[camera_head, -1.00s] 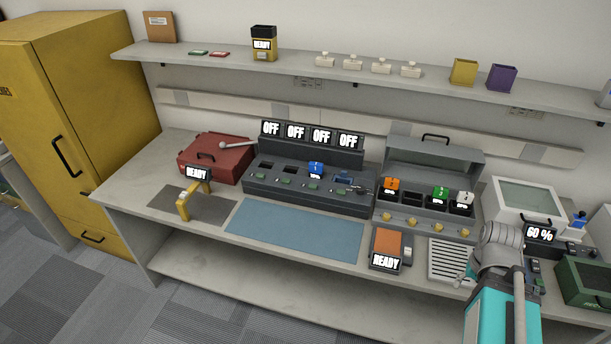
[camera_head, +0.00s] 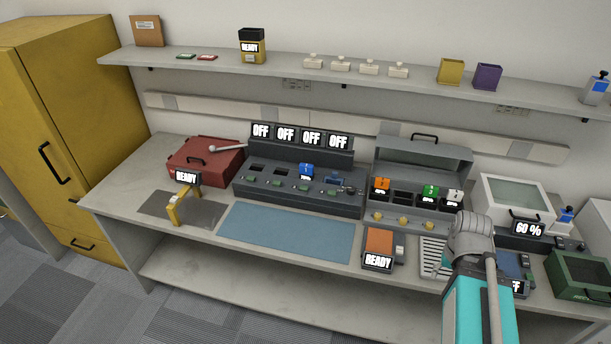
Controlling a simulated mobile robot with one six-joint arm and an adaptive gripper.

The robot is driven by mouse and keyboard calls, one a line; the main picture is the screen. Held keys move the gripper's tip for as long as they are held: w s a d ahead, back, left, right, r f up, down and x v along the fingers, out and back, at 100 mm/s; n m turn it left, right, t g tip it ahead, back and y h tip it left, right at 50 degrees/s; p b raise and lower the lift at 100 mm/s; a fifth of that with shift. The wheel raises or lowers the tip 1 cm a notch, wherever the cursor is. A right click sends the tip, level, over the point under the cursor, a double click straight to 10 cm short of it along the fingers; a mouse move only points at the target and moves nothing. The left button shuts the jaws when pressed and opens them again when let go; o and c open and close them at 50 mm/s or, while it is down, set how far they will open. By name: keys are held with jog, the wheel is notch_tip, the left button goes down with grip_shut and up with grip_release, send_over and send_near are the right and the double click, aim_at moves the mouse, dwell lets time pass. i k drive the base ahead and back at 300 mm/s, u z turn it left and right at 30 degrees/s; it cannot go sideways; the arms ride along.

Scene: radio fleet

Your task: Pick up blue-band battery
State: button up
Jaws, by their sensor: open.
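A blue block with a light label below it (camera_head: 306,170) sits in a slot of the dark grey rack (camera_head: 262,194) at the middle of the bench. It is the likeliest blue-band battery, but it is too small for me to make out a band. A second blue patch (camera_head: 334,180) lies low in the slot to its right. My arm comes up from the lower right, its grey joint in front of the white slatted tray (camera_head: 430,268). My gripper's fingers do not show.
Right of the rack, an open-lidded grey unit holds orange (camera_head: 380,184), green (camera_head: 430,191) and white (camera_head: 456,196) blocks. The blue mat (camera_head: 285,234) is bare. A yellow stand (camera_head: 177,208) and red case (camera_head: 205,160) are at left. A shelf runs above.

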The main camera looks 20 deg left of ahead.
aim_at(307, 170)
jog(key=u, duration=0.05)
jog(key=i, duration=0.95)
jog(key=z, duration=0.05)
